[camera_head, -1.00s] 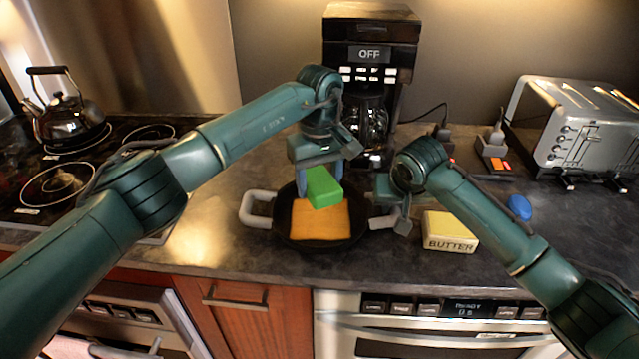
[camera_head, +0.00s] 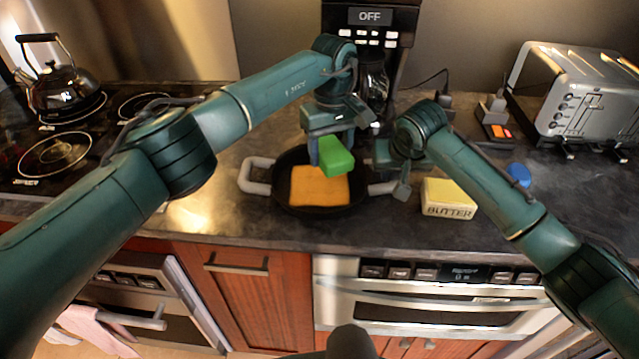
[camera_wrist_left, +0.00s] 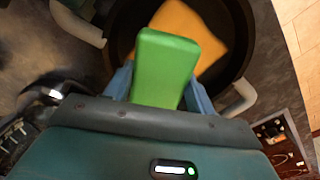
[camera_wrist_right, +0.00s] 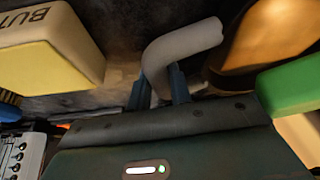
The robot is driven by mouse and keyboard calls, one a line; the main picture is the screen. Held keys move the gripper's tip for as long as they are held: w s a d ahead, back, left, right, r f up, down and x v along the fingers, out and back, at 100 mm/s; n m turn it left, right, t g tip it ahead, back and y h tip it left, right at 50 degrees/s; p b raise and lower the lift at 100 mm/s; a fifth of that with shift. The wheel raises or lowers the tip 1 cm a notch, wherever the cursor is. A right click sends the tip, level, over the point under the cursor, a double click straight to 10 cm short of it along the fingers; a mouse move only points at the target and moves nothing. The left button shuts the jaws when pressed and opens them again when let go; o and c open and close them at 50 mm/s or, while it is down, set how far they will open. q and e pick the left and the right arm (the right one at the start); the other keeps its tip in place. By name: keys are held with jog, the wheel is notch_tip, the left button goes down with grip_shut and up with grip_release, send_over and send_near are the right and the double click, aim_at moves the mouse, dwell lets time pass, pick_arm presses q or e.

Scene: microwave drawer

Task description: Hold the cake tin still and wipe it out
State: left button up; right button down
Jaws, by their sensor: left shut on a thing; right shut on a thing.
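The cake tin (camera_head: 345,205) is a round black pan with two grey handles on the counter. A flat orange square (camera_head: 320,187) lies inside it. My left gripper (camera_head: 326,146) is shut on a green block (camera_head: 337,158), over the right back part of the tin; the block also shows in the left wrist view (camera_wrist_left: 165,70). I cannot tell whether the block touches the orange square or the tin. My right gripper (camera_head: 386,174) is shut on the tin's right handle (camera_head: 381,188); the handle shows between its fingers in the right wrist view (camera_wrist_right: 182,50).
A butter block (camera_head: 449,200) sits right of the tin, with a small blue item (camera_head: 519,174) beyond it. A coffee machine (camera_head: 371,40) stands behind, a toaster (camera_head: 580,95) at right, a kettle (camera_head: 62,85) on the stove at left. Counter left of the tin is clear.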

aim_at(318, 181)
pick_arm(q)
jog(key=shift+f, duration=2.05)
jog(key=shift+f, duration=0.65)
jog(key=shift+s+a, duration=0.15)
jog(key=shift+a, duration=1)
jog(key=shift+a, duration=0.1)
